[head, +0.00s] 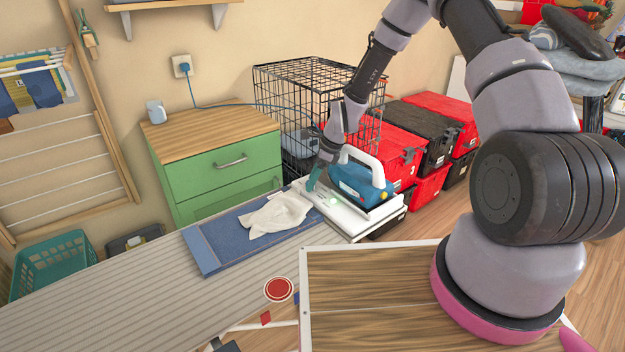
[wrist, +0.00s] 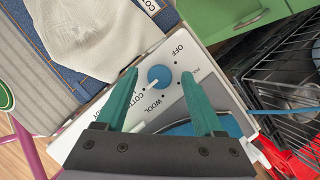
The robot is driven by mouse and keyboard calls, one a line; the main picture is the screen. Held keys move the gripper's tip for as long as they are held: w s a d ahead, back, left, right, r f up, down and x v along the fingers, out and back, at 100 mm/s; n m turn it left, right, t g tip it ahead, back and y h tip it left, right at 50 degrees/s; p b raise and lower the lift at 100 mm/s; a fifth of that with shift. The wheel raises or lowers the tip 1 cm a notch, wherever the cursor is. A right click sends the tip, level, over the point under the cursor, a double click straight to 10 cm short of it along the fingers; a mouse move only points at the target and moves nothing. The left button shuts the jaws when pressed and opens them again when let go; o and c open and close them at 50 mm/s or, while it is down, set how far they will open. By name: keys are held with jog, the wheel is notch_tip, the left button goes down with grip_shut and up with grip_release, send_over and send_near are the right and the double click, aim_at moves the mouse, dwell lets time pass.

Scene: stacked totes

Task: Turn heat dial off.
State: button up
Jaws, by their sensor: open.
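The blue round heat dial (wrist: 159,77) sits on the white panel (wrist: 85,145) of the ironing station in the wrist view. A pale mark on the dial's lower left side faces away from the OFF label (wrist: 178,51). WOOL and a partly hidden COTTON label lie below the dial. My gripper (wrist: 160,76) is open, with one teal finger on each side of the dial; I cannot tell whether they touch it. In the head view, my gripper (head: 313,181) is at the left end of the white station (head: 348,221). The dial is hidden there.
A blue iron (head: 350,182) with a white handle stands on the station, close right of my gripper. A white cloth (head: 275,213) lies on blue denim (head: 208,248) to the left. Behind are a wire crate (head: 290,75) and a green drawer cabinet (head: 205,175).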

jog(key=shift+f, duration=0.15)
grip_shut()
